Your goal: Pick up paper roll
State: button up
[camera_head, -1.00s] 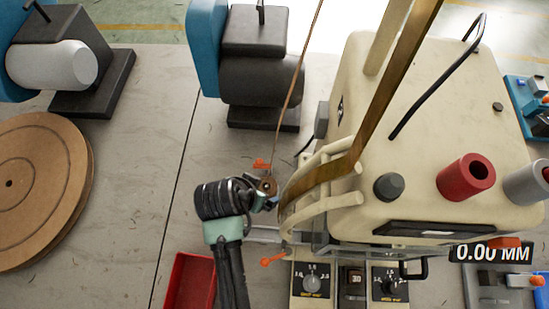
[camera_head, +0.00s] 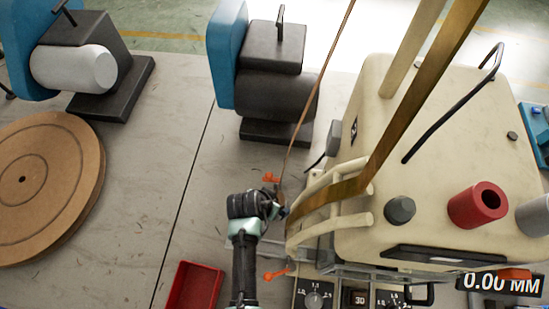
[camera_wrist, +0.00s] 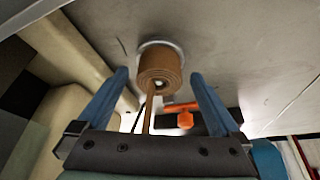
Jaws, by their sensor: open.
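In the wrist view, the paper roll (camera_wrist: 160,66) is a small brown coil with a pale core, set on a light round holder. It sits between and just beyond the tips of my gripper (camera_wrist: 161,72), whose two blue fingers are spread apart, with nothing held. A brown strip runs from the roll down towards the palm. In the head view, my gripper (camera_head: 282,207) is small and partly hidden by my wrist, close to the left side of the cream machine (camera_head: 440,140). Finger contact with the roll cannot be told.
Curved cream bars (camera_head: 325,228) and a brown band stand right of my gripper. Orange clips lie above (camera_head: 271,178) and below it (camera_head: 276,273). A red tray (camera_head: 194,287) is at lower left. A large brown disc (camera_head: 45,185) lies on the table (camera_head: 165,170), which has clear room between.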

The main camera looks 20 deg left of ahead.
jog(key=shift+x, duration=0.95)
jog(key=c, duration=1.4)
jog(key=shift+r, duration=0.15)
